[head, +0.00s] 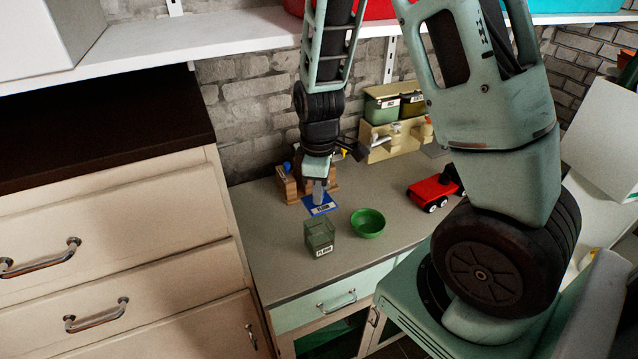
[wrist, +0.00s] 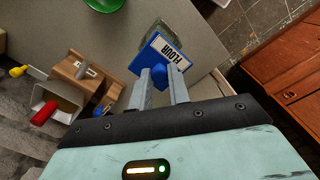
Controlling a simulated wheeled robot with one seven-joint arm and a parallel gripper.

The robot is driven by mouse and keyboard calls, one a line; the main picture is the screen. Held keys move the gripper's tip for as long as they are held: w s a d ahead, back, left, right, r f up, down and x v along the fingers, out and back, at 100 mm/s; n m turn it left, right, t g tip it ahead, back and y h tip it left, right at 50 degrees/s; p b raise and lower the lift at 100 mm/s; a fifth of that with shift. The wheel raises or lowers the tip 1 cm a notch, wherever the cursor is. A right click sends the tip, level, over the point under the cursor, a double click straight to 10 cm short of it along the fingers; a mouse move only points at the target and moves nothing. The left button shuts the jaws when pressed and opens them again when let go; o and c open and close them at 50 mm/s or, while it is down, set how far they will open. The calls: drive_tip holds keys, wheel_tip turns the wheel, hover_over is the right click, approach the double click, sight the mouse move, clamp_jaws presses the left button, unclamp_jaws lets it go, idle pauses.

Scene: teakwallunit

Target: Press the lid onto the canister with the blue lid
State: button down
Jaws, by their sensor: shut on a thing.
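A translucent grey-green canister (head: 319,240) with a white label stands upright near the counter's front; its top looks open. My gripper (head: 319,188) points down and is shut on the knob of a blue lid (head: 321,207) with a white label. In the head view the lid shows above the canister, with a gap between them. In the wrist view my fingers (wrist: 160,90) pinch the lid's blue knob, and the label on the lid (wrist: 168,52) reads FLOUR. A bit of the canister (wrist: 152,28) shows past the lid's edge; the lid hides the rest.
A green bowl (head: 368,222) stands right of the canister. A red toy truck (head: 434,190) is farther right. Wooden blocks (head: 289,186) with tools stand behind my gripper. Counter left of the canister is clear.

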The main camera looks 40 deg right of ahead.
sight(319, 210)
drive_tip(key=shift+f+b, duration=2.75)
drive_tip(key=shift+f, duration=0.5)
drive_tip(key=shift+f, duration=0.15)
drive_tip(key=c, duration=0.8)
unclamp_jaws()
drive_tip(key=shift+o, duration=0.2)
drive_tip(key=shift+r+p, duration=2.7)
drive_tip(key=shift+r, duration=0.85)
